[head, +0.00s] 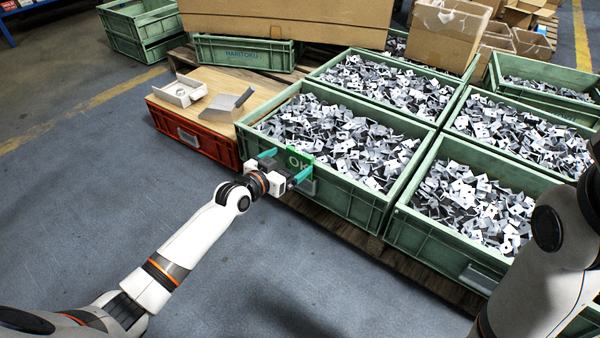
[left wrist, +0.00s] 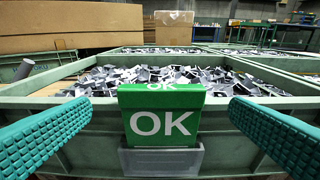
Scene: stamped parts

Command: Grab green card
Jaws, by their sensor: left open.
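The green card (head: 299,159) with white "OK" lettering stands at the front wall of the near left green crate (head: 341,197). In the left wrist view the green card (left wrist: 163,124) is upright in a clear grey holder (left wrist: 161,161) on the crate wall. My left gripper (head: 280,164) is open, with its teal fingers on either side of the card. In the left wrist view the fingers (left wrist: 160,138) are apart from the card, with gaps on both sides. My right arm shows at the right edge, but its gripper is out of view.
Several green crates full of stamped metal parts (head: 480,205) stand around it on pallets. A red crate (head: 190,135) with a wooden top holding metal pieces (head: 182,91) is at the left. Cardboard boxes (head: 445,35) stand behind. The floor at the left is clear.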

